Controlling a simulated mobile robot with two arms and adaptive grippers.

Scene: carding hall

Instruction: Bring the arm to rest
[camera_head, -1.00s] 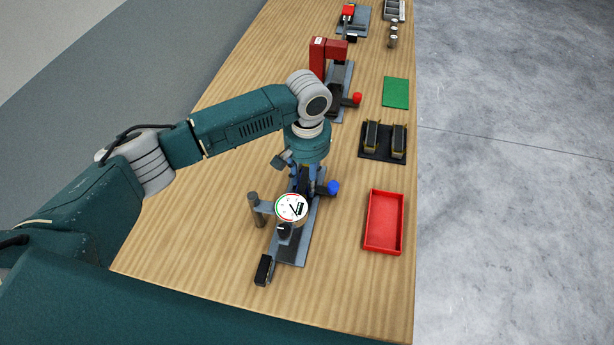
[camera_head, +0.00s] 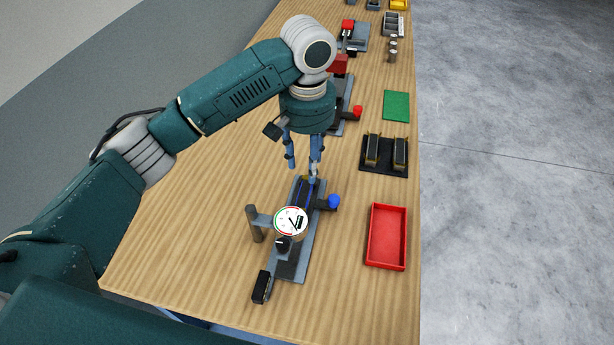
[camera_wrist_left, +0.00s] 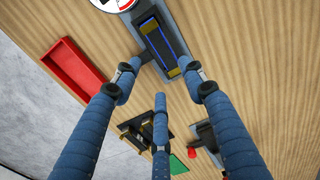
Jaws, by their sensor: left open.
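My left gripper (camera_head: 303,165) is open and empty. Its blue fingers point down above the far end of a grey fixture with a dial gauge (camera_head: 291,221) and a blue knob (camera_head: 333,202). In the left wrist view the spread fingers (camera_wrist_left: 155,95) show with nothing between them. A dark block with yellow ends (camera_wrist_left: 162,45) lies on the fixture beyond the fingertips. It looks apart from the fingers. The left arm reaches in from the left, its wrist raised. My right gripper is not in view.
A red tray (camera_head: 372,238) stands right of the fixture. Behind it are a black holder with two upright pieces (camera_head: 368,168), a green mat (camera_head: 397,106) and a red-topped fixture (camera_head: 338,66). The table's right edge borders open floor. Bare wood lies left of the fixture.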

